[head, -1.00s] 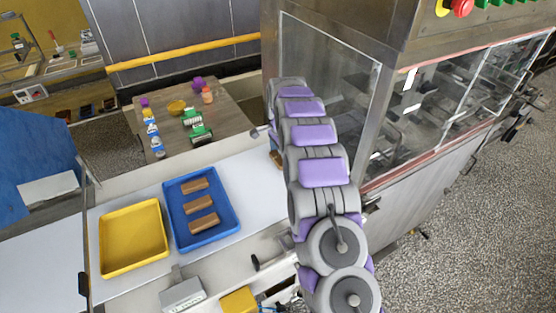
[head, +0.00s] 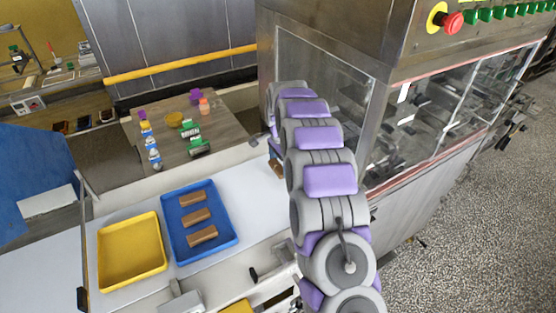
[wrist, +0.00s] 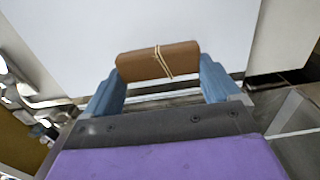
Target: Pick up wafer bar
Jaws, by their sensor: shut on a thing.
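In the wrist view my gripper (wrist: 160,72) is shut on a brown wafer bar (wrist: 143,65) with pale drizzle lines, one blue-grey finger at each end. In the head view part of this bar (head: 276,168) shows at the left edge of my arm, near the machine, and the arm hides the rest. Three more brown bars lie in a row in the blue tray (head: 226,226): a far one (head: 193,198), a middle one (head: 196,217) and a near one (head: 202,236).
An empty yellow tray (head: 161,262) sits left of the blue tray on the white surface (head: 250,200). The steel machine (head: 330,60) with clear panels stands beside my arm. A wooden table (head: 175,150) behind holds small bottles and bowls.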

